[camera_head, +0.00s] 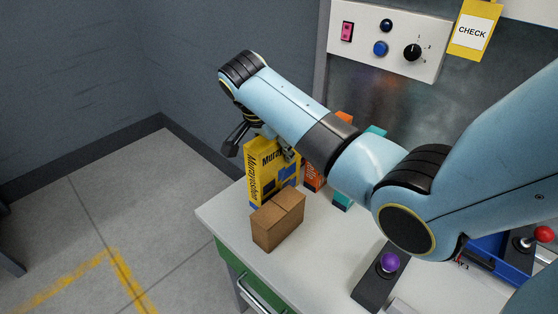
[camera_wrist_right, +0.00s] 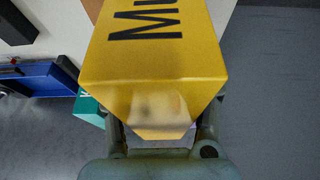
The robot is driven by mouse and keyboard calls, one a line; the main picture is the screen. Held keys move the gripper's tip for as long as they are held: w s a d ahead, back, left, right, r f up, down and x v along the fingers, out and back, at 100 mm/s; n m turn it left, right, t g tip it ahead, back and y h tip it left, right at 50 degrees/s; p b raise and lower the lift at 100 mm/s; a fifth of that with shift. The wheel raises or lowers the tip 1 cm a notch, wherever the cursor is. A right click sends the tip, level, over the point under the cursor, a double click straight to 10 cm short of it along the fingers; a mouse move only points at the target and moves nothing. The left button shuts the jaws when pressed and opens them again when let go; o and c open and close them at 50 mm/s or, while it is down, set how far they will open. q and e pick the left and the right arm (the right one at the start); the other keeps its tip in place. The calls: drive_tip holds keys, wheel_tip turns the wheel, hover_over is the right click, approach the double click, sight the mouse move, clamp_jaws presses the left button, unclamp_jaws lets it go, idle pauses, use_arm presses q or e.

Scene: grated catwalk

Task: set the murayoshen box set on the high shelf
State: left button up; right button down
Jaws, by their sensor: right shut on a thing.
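The yellow Murayoshen box (camera_head: 262,172), with dark lettering and blue patches, is upright near the back left corner of the white worktop. It fills the middle of the right wrist view (camera_wrist_right: 150,62). My right gripper (camera_head: 262,143) is shut on its upper part, with fingers on either side. I cannot tell whether the box's base touches the worktop; the brown carton hides part of it. My left gripper is out of view. I cannot make out a high shelf in either view.
A brown carton (camera_head: 278,220) stands just in front of the yellow box. Orange (camera_head: 313,178) and teal (camera_head: 343,199) boxes stand behind my right arm. A control panel (camera_head: 385,35) is above.

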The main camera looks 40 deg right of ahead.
drive_tip(key=shift+f, duration=2.25)
drive_tip(key=c, duration=0.7)
unclamp_jaws()
